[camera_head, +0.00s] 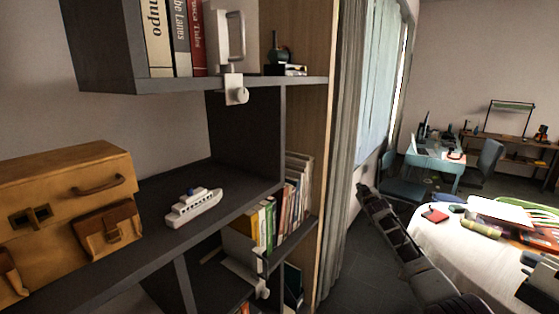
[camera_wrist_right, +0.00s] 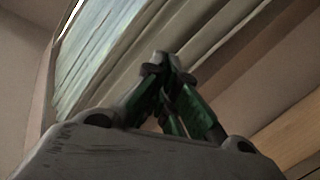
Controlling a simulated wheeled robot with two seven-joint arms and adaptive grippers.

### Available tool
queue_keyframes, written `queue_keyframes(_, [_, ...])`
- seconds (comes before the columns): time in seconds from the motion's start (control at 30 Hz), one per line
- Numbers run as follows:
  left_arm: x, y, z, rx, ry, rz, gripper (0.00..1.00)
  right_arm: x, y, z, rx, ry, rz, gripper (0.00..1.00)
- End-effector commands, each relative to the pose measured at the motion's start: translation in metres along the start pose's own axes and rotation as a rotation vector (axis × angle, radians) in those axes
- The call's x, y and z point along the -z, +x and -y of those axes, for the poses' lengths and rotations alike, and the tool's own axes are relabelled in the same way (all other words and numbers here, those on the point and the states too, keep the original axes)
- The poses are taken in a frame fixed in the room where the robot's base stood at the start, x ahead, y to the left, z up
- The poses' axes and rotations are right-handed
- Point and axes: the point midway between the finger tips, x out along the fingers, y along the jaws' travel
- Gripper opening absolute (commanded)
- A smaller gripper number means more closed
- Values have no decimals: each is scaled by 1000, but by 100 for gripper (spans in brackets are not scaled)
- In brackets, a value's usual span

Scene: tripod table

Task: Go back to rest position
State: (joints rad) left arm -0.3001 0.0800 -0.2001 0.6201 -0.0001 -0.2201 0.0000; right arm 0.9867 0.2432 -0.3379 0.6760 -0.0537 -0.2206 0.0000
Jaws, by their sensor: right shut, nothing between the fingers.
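My right gripper (camera_head: 365,191) is in front of the curtain, right of the shelf unit and beside the white round table. Its dark arm comes in from the lower right. The right wrist view shows its fingers (camera_wrist_right: 160,65) close together and shut, with nothing between them. It touches nothing that I can see. My left gripper is not in view.
A dark shelf unit (camera_head: 160,190) fills the left, bearing a toy ship (camera_head: 194,207), a tan case (camera_head: 75,190) and books (camera_head: 270,222). A white-covered table (camera_head: 440,240) with clutter stands at right. A grey curtain (camera_head: 345,130) hangs between them. Desks and chairs stand behind.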

Motion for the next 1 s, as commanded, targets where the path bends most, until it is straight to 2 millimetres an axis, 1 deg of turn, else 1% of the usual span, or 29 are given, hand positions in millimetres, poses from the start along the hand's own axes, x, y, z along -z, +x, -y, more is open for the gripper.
queue_keyframes(0.03, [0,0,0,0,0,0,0,-23,-2,14,15,11,25,0])
queue_keyframes(0.1, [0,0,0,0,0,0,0,-51,-5,30,32,26,57,0])
queue_keyframes(0.27, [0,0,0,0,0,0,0,-115,-17,65,70,56,130,0])
queue_keyframes(0.3, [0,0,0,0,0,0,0,-130,-21,74,79,62,148,0])
queue_keyframes(0.37, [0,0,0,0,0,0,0,-154,-27,87,92,72,175,0])
queue_keyframes(0.4, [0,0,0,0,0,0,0,-170,-32,96,101,78,194,0])
queue_keyframes(0.47, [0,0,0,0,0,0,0,-193,-40,110,114,86,221,0])
queue_keyframes(0.5, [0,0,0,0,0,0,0,-208,-45,118,122,91,239,0])
queue_keyframes(0.57, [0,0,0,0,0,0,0,-231,-54,130,134,98,267,0])
queue_keyframes(0.6, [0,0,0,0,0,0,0,-247,-61,139,142,101,286,0])
queue_keyframes(0.77, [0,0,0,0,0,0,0,-306,-90,172,173,114,359,0])
queue_keyframes(0.8, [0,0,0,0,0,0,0,-321,-98,180,181,117,378,0])
queue_keyframes(0.97, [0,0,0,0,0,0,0,-378,-134,211,211,127,450,0])
queue_keyframes(1.0, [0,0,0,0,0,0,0,-392,-144,219,219,129,469,0])
